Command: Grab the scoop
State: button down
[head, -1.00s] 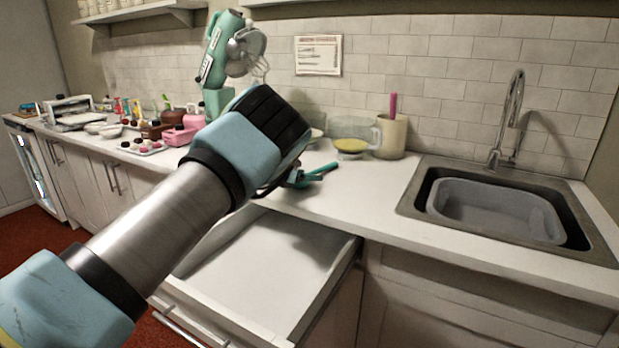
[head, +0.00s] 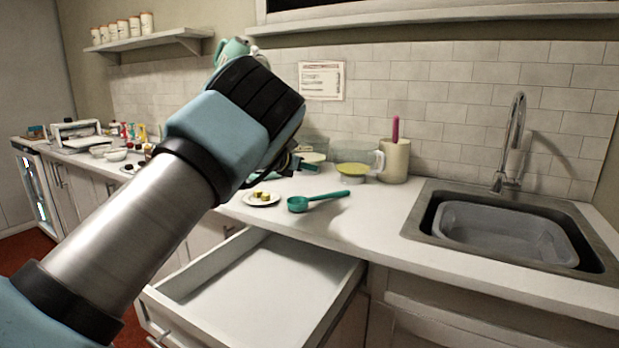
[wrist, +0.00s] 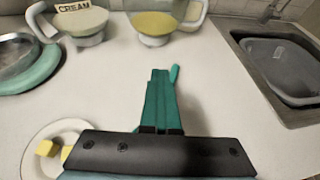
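The teal scoop (head: 315,201) lies on the white counter in the head view, its round bowl to the left and its handle pointing right and back. In the wrist view only its handle tip (wrist: 175,73) shows; my gripper hides the rest. My gripper (head: 302,165) is raised above the counter, behind and left of the scoop in the head picture, and apart from it. In the wrist view its teal fingers (wrist: 160,88) lie together with no visible gap and nothing seen between them.
A small plate (head: 262,200) with yellow pieces lies left of the scoop. Clear measuring jugs (head: 357,163) and a beige crock (head: 396,160) stand behind. An open drawer (head: 255,285) juts out below. The sink (head: 505,230) is at the right.

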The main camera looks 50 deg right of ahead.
jog(key=shift+c, duration=1.6)
grip_release()
